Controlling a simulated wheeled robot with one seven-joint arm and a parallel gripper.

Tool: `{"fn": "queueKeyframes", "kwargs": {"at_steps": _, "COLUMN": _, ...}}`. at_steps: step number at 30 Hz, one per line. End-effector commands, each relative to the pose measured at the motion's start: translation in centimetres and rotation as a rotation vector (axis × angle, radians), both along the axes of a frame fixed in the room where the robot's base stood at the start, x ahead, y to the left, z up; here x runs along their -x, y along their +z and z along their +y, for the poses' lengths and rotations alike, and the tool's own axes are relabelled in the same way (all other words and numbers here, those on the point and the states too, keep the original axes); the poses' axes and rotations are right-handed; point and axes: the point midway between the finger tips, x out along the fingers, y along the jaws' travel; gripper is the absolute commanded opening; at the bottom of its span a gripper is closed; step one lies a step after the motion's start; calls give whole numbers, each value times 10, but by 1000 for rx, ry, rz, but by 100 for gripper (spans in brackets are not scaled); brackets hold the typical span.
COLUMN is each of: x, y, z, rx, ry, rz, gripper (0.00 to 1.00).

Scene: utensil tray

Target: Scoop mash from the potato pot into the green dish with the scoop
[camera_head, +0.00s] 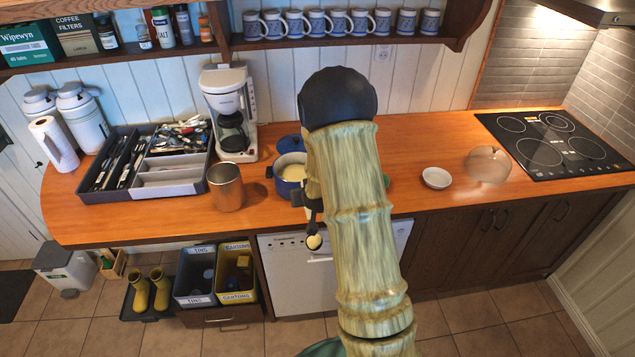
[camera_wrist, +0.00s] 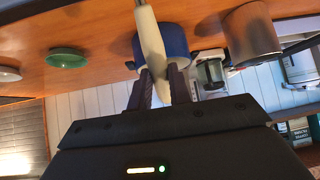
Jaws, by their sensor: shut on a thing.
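The blue potato pot (camera_head: 288,186) stands on the counter left of my arm, with pale mash visible inside. Its blue side also shows in the wrist view (camera_wrist: 176,38), behind the scoop. My gripper (camera_wrist: 160,84) is shut on the cream-coloured scoop (camera_wrist: 152,38), which extends away from the fingers. In the head view, a pale end of the scoop (camera_head: 314,242) shows below my gripper (camera_head: 312,207), in front of the counter edge. I cannot tell whether it carries mash. The green dish (camera_wrist: 67,58) shows whole in the wrist view; my arm hides most of it in the head view.
A metal canister (camera_head: 226,187) stands left of the pot, beside the utensil tray (camera_head: 183,188). A coffee maker (camera_head: 235,105) is behind. A white bowl (camera_head: 436,178) and a clear dome-like thing (camera_head: 488,165) lie to the right, before the cooktop (camera_head: 540,125).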

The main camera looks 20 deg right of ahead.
Motion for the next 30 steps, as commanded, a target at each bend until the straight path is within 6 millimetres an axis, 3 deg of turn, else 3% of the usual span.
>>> {"fn": "queueKeyframes", "kwargs": {"at_steps": 8, "x": 18, "y": -51, "z": 45, "rx": -3, "ry": 69, "rz": 6, "gripper": 0}}
{"fn": "queueKeyframes", "kwargs": {"at_steps": 15, "x": 51, "y": -104, "z": 94, "rx": 11, "ry": 153, "rz": 7, "gripper": 0}}
{"fn": "queueKeyframes", "kwargs": {"at_steps": 19, "x": 59, "y": -113, "z": 103, "rx": 18, "ry": 172, "rz": 2, "gripper": 0}}
{"fn": "queueKeyframes", "kwargs": {"at_steps": 30, "x": 59, "y": -113, "z": 104, "rx": 19, "ry": 172, "rz": 0, "gripper": 0}}
